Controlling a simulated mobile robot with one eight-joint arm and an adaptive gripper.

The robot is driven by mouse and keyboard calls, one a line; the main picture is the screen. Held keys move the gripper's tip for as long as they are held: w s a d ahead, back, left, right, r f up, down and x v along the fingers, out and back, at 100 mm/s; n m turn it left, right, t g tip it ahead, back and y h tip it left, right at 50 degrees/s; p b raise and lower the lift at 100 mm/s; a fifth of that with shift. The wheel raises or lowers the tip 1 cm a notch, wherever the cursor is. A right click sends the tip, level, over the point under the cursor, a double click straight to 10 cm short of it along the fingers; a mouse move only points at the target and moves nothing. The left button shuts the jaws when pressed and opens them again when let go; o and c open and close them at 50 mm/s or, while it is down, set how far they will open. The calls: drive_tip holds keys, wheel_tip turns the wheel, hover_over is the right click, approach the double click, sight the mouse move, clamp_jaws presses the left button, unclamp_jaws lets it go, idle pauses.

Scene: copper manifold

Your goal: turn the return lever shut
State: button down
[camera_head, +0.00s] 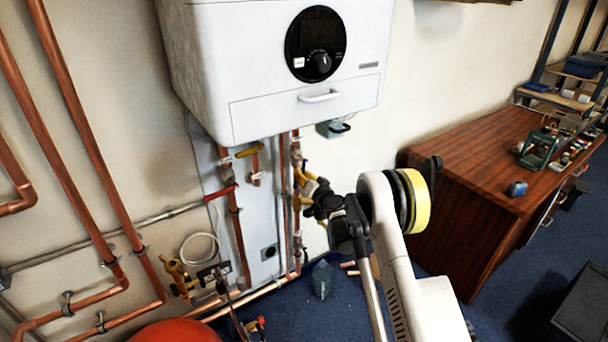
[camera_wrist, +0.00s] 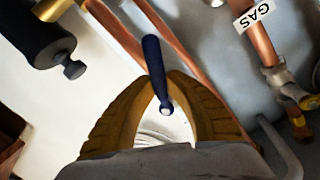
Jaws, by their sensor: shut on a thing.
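A dark blue lever (camera_wrist: 154,60) stands out between the fingers of my gripper (camera_wrist: 166,88) in the wrist view. The yellow ribbed fingers are closed in on it from both sides, and its rounded near end shows between them. No label on this lever can be read. In the head view my gripper (camera_head: 299,187) is at the copper pipes under the white boiler (camera_head: 279,60), right of the red lever (camera_head: 221,192). The blue lever cannot be made out there, since my gripper covers that spot.
A pipe tagged GAS (camera_wrist: 262,42) and a black cylindrical part (camera_wrist: 38,48) flank my gripper in the wrist view. A yellow lever (camera_head: 250,151) sits left of it under the boiler. A wooden workbench (camera_head: 470,175) stands at right. Blue floor lies below.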

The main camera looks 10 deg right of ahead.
drive_tip(key=m, duration=0.1)
drive_tip(key=a+r+m, duration=0.1)
drive_tip(key=m, duration=0.3)
drive_tip(key=shift+s+a+r+g+y, duration=0.2)
drive_tip(key=shift+s+r+g+y, duration=0.1)
drive_tip(key=shift+g+y, duration=0.1)
drive_tip(key=m, duration=0.1)
drive_tip(key=r+m, duration=0.1)
drive_tip(key=m, duration=0.1)
drive_tip(key=shift+s+a+r+y+p, duration=0.1)
drive_tip(key=shift+a+y+p, duration=0.2)
drive_tip(key=shift+p, duration=0.1)
drive_tip(key=shift+r+m+g+y, duration=0.2)
drive_tip(key=shift+r+m, duration=0.1)
drive_tip(key=shift+m, duration=0.35)
drive_tip(key=shift+r+m+g+y, duration=0.1)
drive_tip(key=shift+r+m+g, duration=0.15)
drive_tip(key=shift+m, duration=0.4)
drive_tip(key=c, duration=1.4)
unclamp_jaws()
drive_tip(key=shift+r, duration=0.15)
drive_tip(key=v, duration=1.2)
